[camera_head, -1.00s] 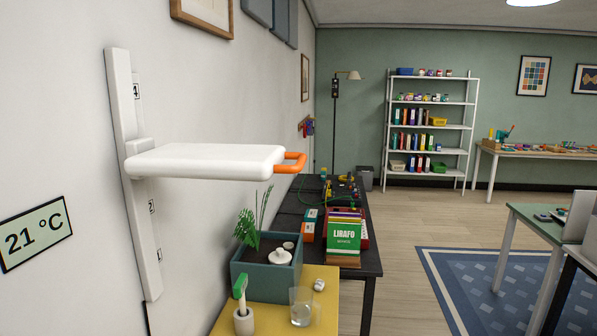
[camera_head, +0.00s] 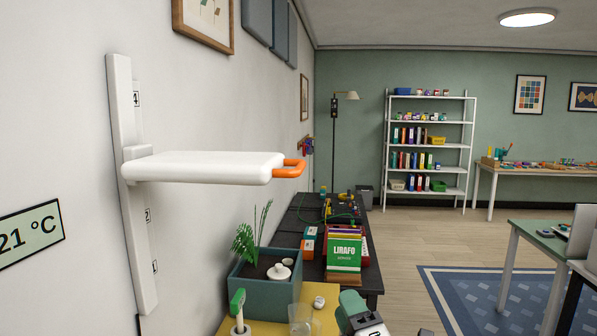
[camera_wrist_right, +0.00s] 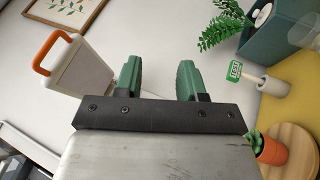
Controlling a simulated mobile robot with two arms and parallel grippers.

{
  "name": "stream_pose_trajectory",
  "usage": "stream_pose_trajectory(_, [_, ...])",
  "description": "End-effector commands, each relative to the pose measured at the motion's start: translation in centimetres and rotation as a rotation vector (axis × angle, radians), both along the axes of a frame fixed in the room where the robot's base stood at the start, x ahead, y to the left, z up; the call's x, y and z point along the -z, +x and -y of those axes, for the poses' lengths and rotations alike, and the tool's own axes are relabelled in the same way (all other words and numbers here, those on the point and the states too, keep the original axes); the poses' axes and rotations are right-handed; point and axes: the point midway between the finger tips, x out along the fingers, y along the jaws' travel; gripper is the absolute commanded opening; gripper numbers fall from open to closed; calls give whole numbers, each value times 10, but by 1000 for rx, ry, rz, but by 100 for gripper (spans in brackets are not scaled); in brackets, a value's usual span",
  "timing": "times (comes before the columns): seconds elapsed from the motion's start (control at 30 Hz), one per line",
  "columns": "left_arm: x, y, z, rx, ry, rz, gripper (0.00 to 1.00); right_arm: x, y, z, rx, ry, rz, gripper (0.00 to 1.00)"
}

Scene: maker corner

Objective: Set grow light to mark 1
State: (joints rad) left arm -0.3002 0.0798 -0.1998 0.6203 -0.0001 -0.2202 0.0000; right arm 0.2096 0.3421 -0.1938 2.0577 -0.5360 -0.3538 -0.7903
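The grow light (camera_head: 205,168) is a white flat panel with an orange loop handle (camera_head: 290,169). It sits on a white vertical wall rail (camera_head: 122,90), between marks 4 and 2; the mark behind its bracket is hidden. Mark 1 (camera_head: 155,267) is low on the rail. My right gripper (camera_head: 352,306) shows partly at the bottom edge, below and right of the handle. In the right wrist view its green fingers (camera_wrist_right: 160,80) are apart with nothing between them; the light (camera_wrist_right: 83,70) and its handle (camera_wrist_right: 50,50) are to their left. My left gripper is not in view.
Below the light, a teal planter (camera_head: 262,292) with a plant stands on a yellow surface (camera_head: 262,328), beside a glass (camera_head: 301,318) and a green-topped tool (camera_head: 237,303). A dark table (camera_head: 293,215) with boxes is behind. The air around the handle is clear.

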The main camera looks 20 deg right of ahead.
Motion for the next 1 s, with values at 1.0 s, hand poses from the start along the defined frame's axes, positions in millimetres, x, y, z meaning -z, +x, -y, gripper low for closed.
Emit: stream_pose_trajectory(1.0, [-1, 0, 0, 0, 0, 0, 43, -278, -3, 12, 155, -2452, 1738, 40])
